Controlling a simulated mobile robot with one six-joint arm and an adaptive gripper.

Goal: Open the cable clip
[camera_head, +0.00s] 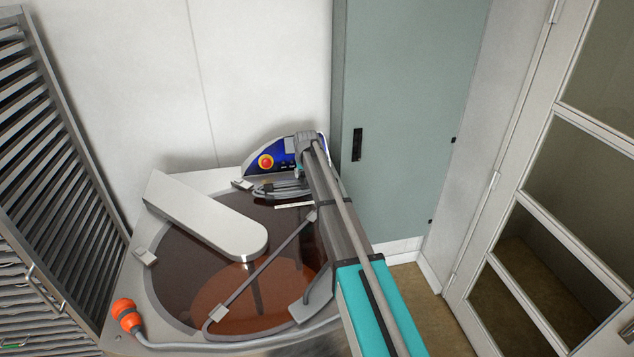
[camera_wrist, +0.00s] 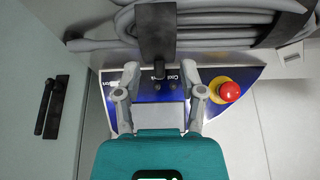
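The cable clip (camera_wrist: 156,30) is a dark strap in the upper middle of the wrist view. It lies across a bundle of coiled grey cable (camera_wrist: 225,28), and a narrow dark tab hangs from its lower end. My gripper (camera_wrist: 160,74) is open. Its two grey fingers stand apart, one on each side of the tab, and I see no contact with it. In the head view my gripper (camera_head: 300,172) is at the back of the machine, beside the coiled cable (camera_head: 270,190). The clip cannot be made out there.
A blue panel (camera_wrist: 240,72) with a red button (camera_wrist: 229,92) is close to my fingers. The bowl machine (camera_head: 185,190) has a pale arm cover (camera_head: 205,215) over brown liquid (camera_head: 240,300). An orange plug (camera_head: 126,314) lies at its front left. A grey-green cabinet (camera_head: 410,130) stands behind right.

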